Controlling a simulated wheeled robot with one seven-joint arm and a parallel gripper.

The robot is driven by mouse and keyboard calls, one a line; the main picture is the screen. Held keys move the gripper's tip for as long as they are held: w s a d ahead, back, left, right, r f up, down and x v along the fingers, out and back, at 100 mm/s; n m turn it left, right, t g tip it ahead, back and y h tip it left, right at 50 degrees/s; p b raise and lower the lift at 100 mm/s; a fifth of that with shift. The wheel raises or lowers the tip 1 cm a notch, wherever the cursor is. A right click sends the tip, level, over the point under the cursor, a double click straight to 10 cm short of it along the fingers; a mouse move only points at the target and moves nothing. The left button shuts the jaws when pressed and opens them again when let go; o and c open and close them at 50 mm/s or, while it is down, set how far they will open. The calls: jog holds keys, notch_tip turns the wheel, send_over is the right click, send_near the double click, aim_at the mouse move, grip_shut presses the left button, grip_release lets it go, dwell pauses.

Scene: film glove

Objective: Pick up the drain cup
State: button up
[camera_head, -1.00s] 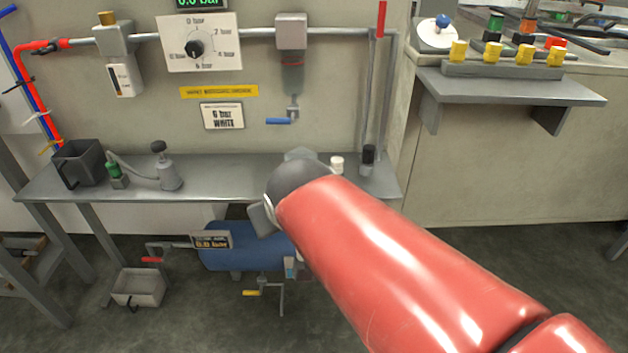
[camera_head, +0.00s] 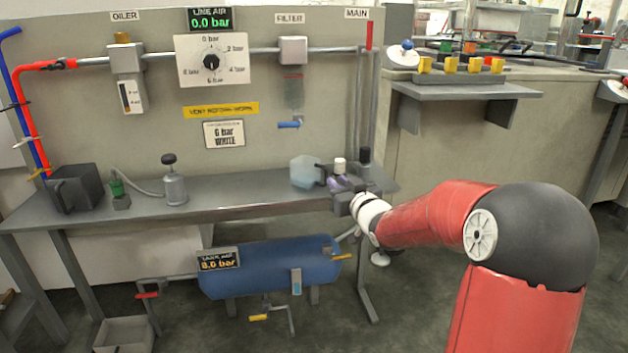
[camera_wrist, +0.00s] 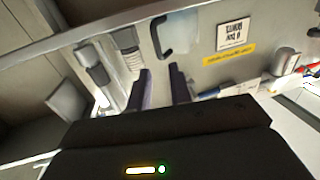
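The drain cup (camera_head: 303,172) is a pale, translucent cup with a dark handle on its right side. It stands upright on the grey bench, below the filter. My gripper (camera_head: 338,183) is just right of the handle, low over the bench. In the wrist view the dark handle (camera_wrist: 154,36) shows ahead of my two purple fingers (camera_wrist: 161,78). The fingers are apart with nothing seen between them. The cup's body is pale and hard to make out in that view.
A white-capped item (camera_head: 340,165) and a black-capped item (camera_head: 365,158) stand close by my gripper. The filter (camera_head: 293,90) and its blue-handled valve (camera_head: 289,125) hang above the cup. A blue tank (camera_head: 270,268) is below.

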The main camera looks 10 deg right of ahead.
aim_at(327, 173)
jog(key=w, duration=0.3)
jog(key=w+a, duration=0.1)
jog(key=w, duration=0.1)
jog(key=shift+w+f+b, duration=0.25)
jog(key=shift+w+b, duration=0.05)
grip_shut()
